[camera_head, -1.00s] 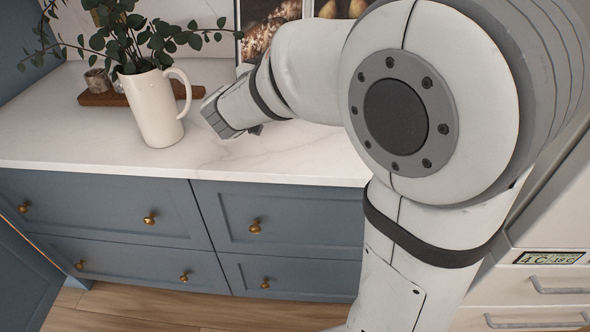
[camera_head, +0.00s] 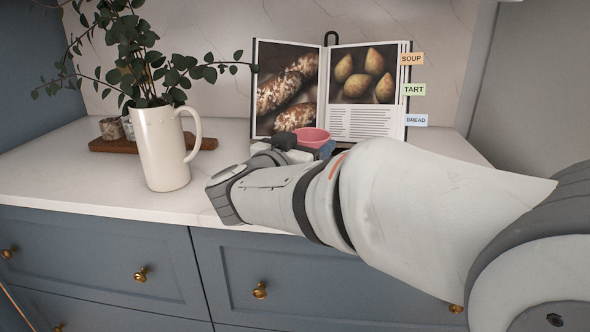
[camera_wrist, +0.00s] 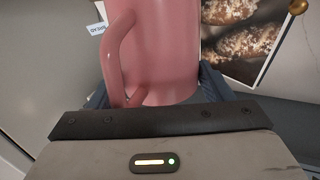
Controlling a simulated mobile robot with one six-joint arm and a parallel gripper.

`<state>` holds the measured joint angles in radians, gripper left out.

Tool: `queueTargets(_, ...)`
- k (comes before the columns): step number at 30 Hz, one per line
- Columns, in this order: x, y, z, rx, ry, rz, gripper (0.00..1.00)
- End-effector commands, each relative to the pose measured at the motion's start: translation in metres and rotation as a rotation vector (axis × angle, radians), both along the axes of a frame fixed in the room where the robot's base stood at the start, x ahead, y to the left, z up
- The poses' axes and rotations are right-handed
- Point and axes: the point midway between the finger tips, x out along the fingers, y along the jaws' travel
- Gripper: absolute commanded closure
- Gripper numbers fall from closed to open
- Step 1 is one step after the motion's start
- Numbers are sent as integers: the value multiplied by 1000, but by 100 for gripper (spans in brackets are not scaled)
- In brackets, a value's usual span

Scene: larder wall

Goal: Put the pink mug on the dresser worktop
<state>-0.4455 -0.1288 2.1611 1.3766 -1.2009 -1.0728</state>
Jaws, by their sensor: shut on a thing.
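The pink mug (camera_head: 311,136) shows as a pink rim and upper wall behind my arm, in front of the open cookbook. In the wrist view the mug (camera_wrist: 165,45) fills the upper middle, with its handle on the left side. My gripper (camera_wrist: 155,100) is shut on the mug, its fingers on either side of the body. In the head view my gripper (camera_head: 325,147) is mostly hidden behind my arm. The white marble dresser worktop (camera_head: 80,180) lies under the arm. Whether the mug's base touches the worktop is hidden.
A white jug (camera_head: 160,150) with leafy stems stands left of my arm. Behind it a wooden board (camera_head: 105,145) carries small pots. The open cookbook (camera_head: 362,95) with coloured tabs stands at the back, close behind the mug. The left part of the worktop is clear.

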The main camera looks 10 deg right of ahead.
Motion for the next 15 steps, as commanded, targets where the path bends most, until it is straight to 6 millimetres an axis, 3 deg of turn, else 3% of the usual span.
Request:
queueTargets(6, 0, 0, -38, -2, 1, 1, 60)
queueTargets(15, 0, 1, -41, 1, -2, 2, 60)
